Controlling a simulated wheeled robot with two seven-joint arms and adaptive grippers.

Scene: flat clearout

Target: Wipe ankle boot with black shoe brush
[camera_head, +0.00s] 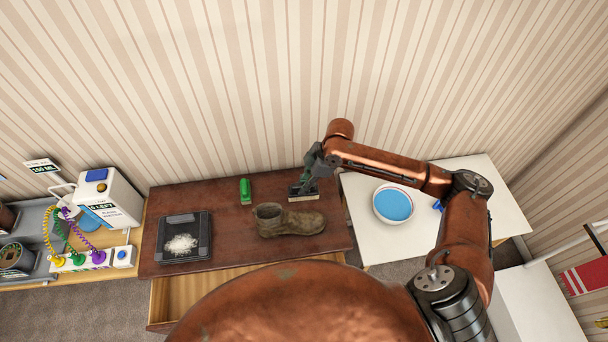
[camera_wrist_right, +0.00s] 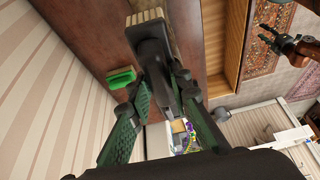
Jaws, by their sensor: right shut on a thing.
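The brown ankle boot (camera_head: 290,221) lies on the dark wooden table top, its toe toward the right. My right gripper (camera_head: 309,172) is shut on the black shoe brush (camera_head: 304,191), behind the boot's toe end and apart from it in the picture. In the right wrist view my right gripper (camera_wrist_right: 164,82) has its green-padded fingers either side of the black handle (camera_wrist_right: 152,45), with pale bristles beyond. I cannot make out the boot clearly there.
A green brush (camera_head: 245,191) lies behind and left of the boot. A black tray (camera_head: 166,252) with white shreds lies at the table's left. The drawer (camera_head: 168,301) below is open. A white table (camera_head: 465,175) with a blue-filled bowl (camera_head: 393,205) stands to the right.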

